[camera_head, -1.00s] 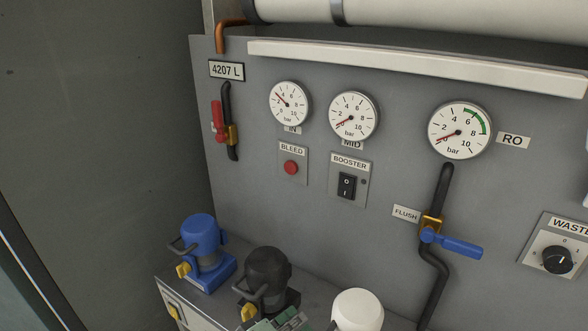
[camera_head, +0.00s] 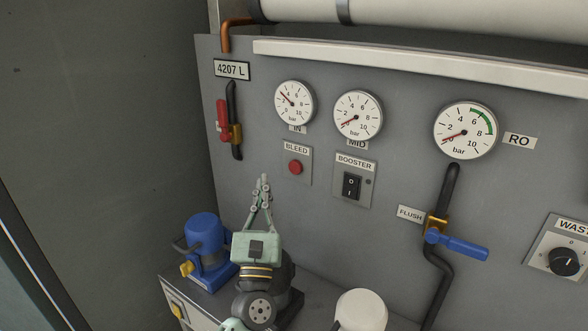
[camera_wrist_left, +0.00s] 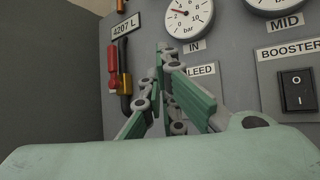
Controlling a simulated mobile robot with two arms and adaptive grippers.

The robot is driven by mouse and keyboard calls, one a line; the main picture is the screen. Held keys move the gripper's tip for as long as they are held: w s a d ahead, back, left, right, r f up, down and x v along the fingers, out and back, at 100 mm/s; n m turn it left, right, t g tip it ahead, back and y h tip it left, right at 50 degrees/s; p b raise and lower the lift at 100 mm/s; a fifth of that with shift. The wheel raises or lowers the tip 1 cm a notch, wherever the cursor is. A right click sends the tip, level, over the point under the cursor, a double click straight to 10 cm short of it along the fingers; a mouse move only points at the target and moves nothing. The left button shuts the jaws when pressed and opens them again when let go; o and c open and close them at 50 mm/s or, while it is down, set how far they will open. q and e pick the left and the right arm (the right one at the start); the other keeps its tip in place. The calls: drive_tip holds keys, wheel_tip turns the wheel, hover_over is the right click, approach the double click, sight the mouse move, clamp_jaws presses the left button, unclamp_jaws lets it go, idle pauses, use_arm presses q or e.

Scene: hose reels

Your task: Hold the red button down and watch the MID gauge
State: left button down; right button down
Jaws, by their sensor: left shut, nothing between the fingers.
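The red button (camera_head: 294,167) sits on the BLEED plate (camera_head: 297,149) on the grey panel. In the left wrist view my fingers hide the button, and part of the BLEED label (camera_wrist_left: 203,69) shows. The MID gauge (camera_head: 357,117) is right of the IN gauge (camera_head: 294,102); its red needle points to the lower left, near 0. My left gripper (camera_head: 264,177) is shut and empty, pointing up, below and left of the button in the head view. It appears apart from the button. My right gripper is not in view.
The BOOSTER switch (camera_head: 351,187) is right of the button. A red-handled valve (camera_head: 223,120) is on the left. A blue pump (camera_head: 203,243) and a white-topped unit (camera_head: 361,309) stand on the ledge below. A blue FLUSH lever (camera_head: 460,247) sticks out at right.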

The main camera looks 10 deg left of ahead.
sight(295, 168)
use_arm(q)
drive_tip(key=shift+w, duration=0.1)
drive_tip(key=w+d+b, duration=0.3)
drive_tip(key=w, duration=0.5)
drive_tip(key=shift+b, duration=0.35)
idle(0.5)
drive_tip(key=shift+w, duration=0.1)
idle(0.8)
drive_tip(key=shift+w+d+b, duration=0.2)
drive_tip(key=shift+w+b, duration=0.2)
drive_tip(key=shift+b, duration=0.2)
